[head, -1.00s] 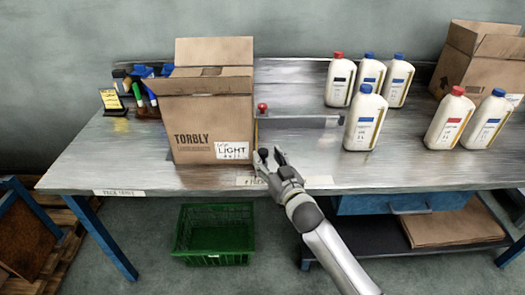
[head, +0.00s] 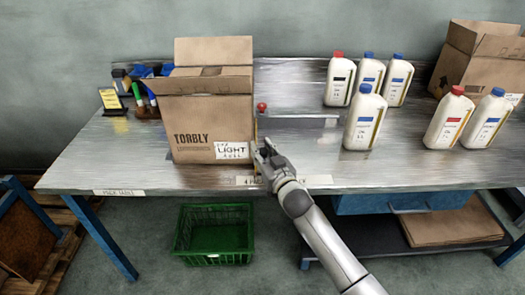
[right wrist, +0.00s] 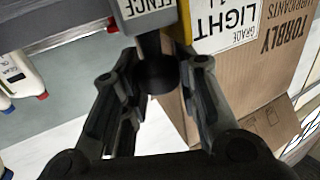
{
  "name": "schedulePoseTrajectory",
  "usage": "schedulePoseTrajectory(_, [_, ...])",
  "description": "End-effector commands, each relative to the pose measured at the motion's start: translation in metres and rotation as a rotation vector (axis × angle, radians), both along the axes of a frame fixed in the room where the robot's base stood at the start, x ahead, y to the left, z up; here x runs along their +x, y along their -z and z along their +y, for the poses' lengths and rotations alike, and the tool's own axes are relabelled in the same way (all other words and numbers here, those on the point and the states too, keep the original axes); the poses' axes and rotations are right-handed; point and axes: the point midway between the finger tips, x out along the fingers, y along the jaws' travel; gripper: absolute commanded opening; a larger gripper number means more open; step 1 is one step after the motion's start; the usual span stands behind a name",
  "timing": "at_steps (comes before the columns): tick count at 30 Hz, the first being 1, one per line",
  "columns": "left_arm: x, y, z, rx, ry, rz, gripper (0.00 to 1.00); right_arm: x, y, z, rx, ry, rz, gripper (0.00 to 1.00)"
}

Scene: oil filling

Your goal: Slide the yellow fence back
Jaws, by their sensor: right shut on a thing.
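The yellow fence (head: 256,130) shows in the head view as a thin upright strip along the right side of the carton; in the right wrist view its yellow edge (right wrist: 184,20) lies beside the carton. A grey block marked FENCE (right wrist: 148,10) and a dark round knob (right wrist: 157,74) show there too. My right gripper (head: 263,153) is at the near end of the fence, by the carton's front right corner. Its fingers are shut on the knob, one on each side. My left gripper is out of view.
The Torbly carton (head: 207,120) stands open on the metal bench (head: 110,165), directly left of the fence. A red knob (head: 262,107) stands behind. Several white bottles (head: 365,125) and another carton (head: 480,62) are to the right. A green crate (head: 213,233) sits below.

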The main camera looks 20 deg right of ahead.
Motion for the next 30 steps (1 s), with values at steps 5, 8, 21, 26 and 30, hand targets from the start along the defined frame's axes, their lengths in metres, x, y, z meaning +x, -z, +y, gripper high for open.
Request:
schedulePoseTrajectory(5, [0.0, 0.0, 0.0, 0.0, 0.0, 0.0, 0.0, 0.0, 0.0, 0.0, 0.0, 0.0, 0.0, 0.0])
schedulePoseTrajectory(8, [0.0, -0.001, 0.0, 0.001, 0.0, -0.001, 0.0, -0.001, 0.0, -0.001, 0.0, 0.0, 0.001, 0.0])
schedulePoseTrajectory(21, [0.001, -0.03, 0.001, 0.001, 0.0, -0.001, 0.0, -0.023, -0.003, -0.081, -0.01, 0.006, 0.005, 0.0])
schedulePoseTrajectory(26, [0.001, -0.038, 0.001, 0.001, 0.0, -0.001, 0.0, -0.036, -0.002, -0.126, -0.01, 0.006, 0.004, 0.0])
schedulePoseTrajectory(30, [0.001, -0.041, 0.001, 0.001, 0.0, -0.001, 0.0, -0.045, -0.001, -0.159, -0.007, 0.004, 0.002, 0.0])
